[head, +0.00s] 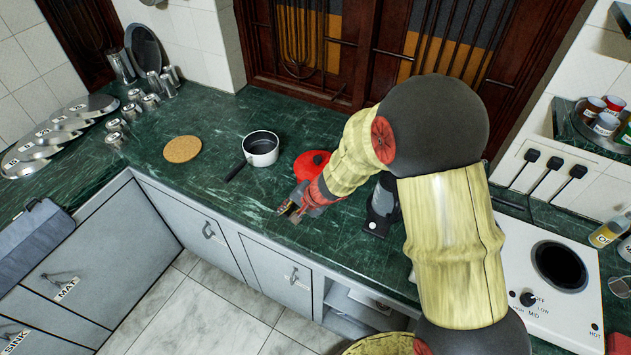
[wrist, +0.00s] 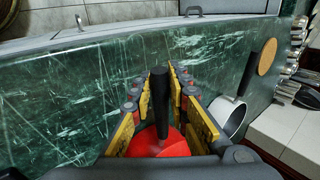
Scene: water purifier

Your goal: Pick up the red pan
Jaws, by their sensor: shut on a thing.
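The red pan (head: 312,163) is on or just above the green counter, partly hidden behind my arm in the head view. In the wrist view, the red pan body (wrist: 165,146) shows at the bottom, with its black handle (wrist: 160,95) pointing up the picture between my fingers. My gripper (head: 290,208) is low over the front part of the counter. In the wrist view, my gripper (wrist: 154,88) has its yellow-padded fingers on both sides of the handle, shut on it. I cannot tell whether the pan touches the counter.
A white saucepan (head: 261,149) with a dark handle stands left of the red pan. A round cork mat (head: 182,149) lies farther left. Steel cups and plates fill the far left. A dark appliance (head: 381,207) stands right of my gripper. A white cooker (head: 552,285) is at right.

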